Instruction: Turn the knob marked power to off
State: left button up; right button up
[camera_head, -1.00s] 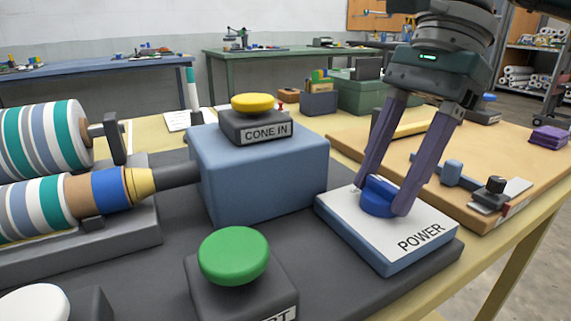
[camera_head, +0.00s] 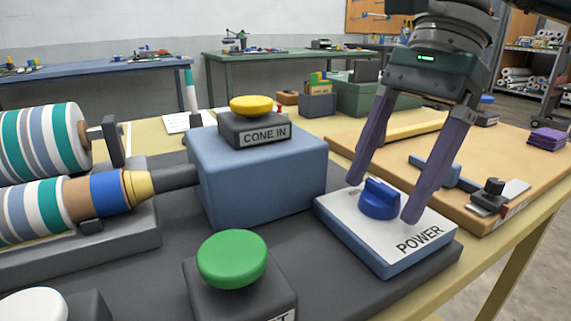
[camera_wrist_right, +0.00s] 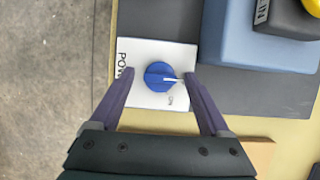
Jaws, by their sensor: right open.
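The blue power knob (camera_head: 379,199) sits on a white-topped blue box marked POWER (camera_head: 400,247). In the right wrist view the knob (camera_wrist_right: 158,77) is round, with a white pointer line aimed to the right. A small mark shows on the white plate (camera_wrist_right: 150,101) below the pointer; I cannot read it. My right gripper (camera_head: 382,200) is open, its two purple fingers pointing down on either side of the knob. In the right wrist view there are gaps between the fingers (camera_wrist_right: 160,75) and the knob. My left gripper is not in view.
A blue block with a yellow CONE IN button (camera_head: 252,106) stands left of the power box. A green button (camera_head: 232,259) is in front, and striped rollers (camera_head: 45,140) are at the left. A tan board with tools (camera_head: 500,165) lies to the right.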

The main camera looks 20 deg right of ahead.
jog(key=p+v, duration=0.1)
jog(key=v, duration=0.9)
